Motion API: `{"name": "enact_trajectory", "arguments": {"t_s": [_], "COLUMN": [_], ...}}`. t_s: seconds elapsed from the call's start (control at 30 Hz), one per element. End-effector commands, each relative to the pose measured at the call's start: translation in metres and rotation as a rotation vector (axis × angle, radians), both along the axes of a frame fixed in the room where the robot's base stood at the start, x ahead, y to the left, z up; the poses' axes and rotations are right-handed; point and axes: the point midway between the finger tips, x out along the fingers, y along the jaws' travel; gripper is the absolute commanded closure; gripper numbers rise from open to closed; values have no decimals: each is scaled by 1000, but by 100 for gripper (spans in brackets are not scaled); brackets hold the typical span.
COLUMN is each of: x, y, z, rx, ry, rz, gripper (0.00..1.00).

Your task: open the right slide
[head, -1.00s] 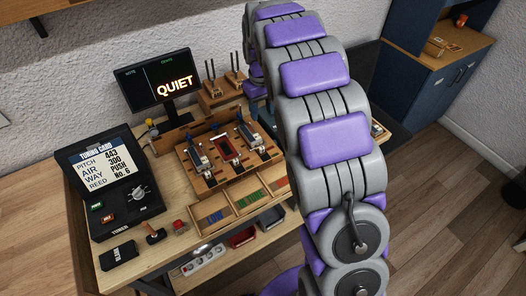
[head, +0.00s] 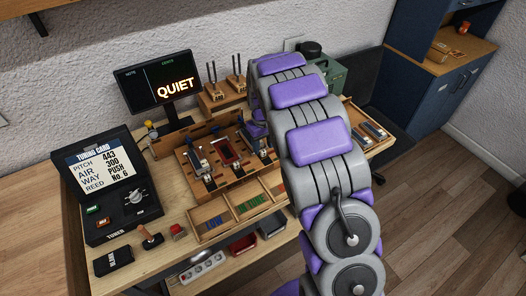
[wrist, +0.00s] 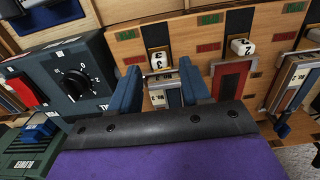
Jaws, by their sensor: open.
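The wooden action board (head: 205,187) stands on the bench with a metal slide on each side of a red middle slot (head: 226,149). The right slide (head: 249,141) is partly hidden by my arm in the head view. The wrist view looks back from the wall side, so left and right appear swapped. There my gripper (wrist: 160,72) is open, its two blue fingers on either side of the right slide (wrist: 164,97). I cannot tell whether they touch it. The left slide (wrist: 294,82) shows at the far right there, and also in the head view (head: 200,163).
A dark box with a knob (wrist: 73,85) stands close beside the fingers in the wrist view. The tuner (head: 128,190) is left of the board and a monitor (head: 157,82) behind it. Open bins (head: 225,222) lie in front. A tray (head: 370,132) lies to the right.

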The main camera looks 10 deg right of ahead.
Motion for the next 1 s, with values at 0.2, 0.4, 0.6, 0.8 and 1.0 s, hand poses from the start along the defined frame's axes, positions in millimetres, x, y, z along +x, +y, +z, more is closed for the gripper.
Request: {"name": "enact_trajectory", "arguments": {"t_s": [0.2,0.4,0.6,0.8,1.0], "x": [0,1,1,1,1], "y": [0,0,0,0,0], "z": [-25,-30,-29,-29,-29], "rx": [-1,-1,-1,-1,-1], "ry": [-3,-3,-3,-3,-3], "rz": [0,0,0,0,0], "gripper": [53,53,54,73,92]}}
